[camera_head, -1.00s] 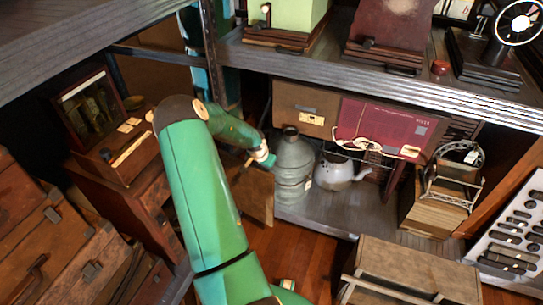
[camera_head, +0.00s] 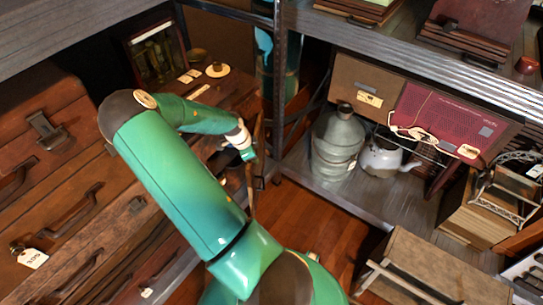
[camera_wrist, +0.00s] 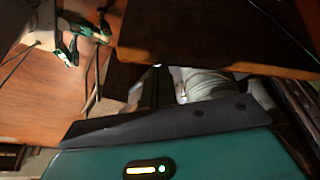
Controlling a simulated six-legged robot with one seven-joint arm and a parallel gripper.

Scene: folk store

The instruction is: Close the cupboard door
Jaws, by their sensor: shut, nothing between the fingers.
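The cupboard door (camera_head: 251,180) is a thin brown wooden panel, seen nearly edge-on in the head view. It stands swung out from the brown wooden cupboard (camera_head: 225,95), whose front is largely hidden behind my green arm. My gripper (camera_head: 249,155) is shut and empty, right by the door's upper part. I cannot tell whether it touches the door. In the wrist view, a large brown wooden panel (camera_wrist: 220,35), likely the door, fills the upper right, close to the camera. My fingertips are not clear there.
A grey metal can (camera_head: 338,145) and a white kettle (camera_head: 381,158) stand on the low metal shelf (camera_head: 310,172) to the right. Stacked brown suitcases (camera_head: 60,150) fill the left. A metal shelf post (camera_head: 279,80) rises behind the door. Some wooden floor (camera_head: 315,225) is clear.

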